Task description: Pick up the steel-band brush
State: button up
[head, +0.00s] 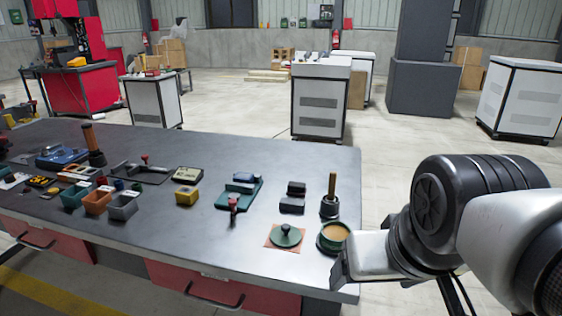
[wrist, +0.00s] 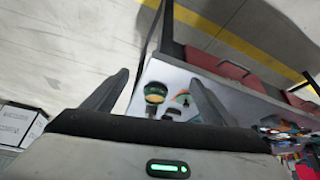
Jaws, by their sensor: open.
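Two upright brush-like tools with wooden handles stand on the grey workbench (head: 180,215). One tool (head: 330,196), with a dark base and a light handle, is near the right end. The other tool (head: 94,147), with a browner handle, is at the far left. I cannot tell from the picture which has a steel band. My gripper (head: 340,272) is at the bench's right front corner, in front of the nearer tool and apart from it. In the wrist view my gripper (wrist: 158,77) is open, with nothing between its fingers; the bench end shows beyond them.
A green tin with tan contents (head: 334,237) stands close to the nearer tool, beside a green knobbed lid (head: 286,236). Dark blocks (head: 293,197) lie behind the lid. A green fixture (head: 239,190) and small bins (head: 98,203) are farther left.

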aim_at(330, 199)
jog(key=k+u, duration=0.1)
jog(key=k, duration=0.5)
jog(key=u, duration=1.5)
jog(key=l+u, duration=0.15)
jog(key=l, duration=2.5)
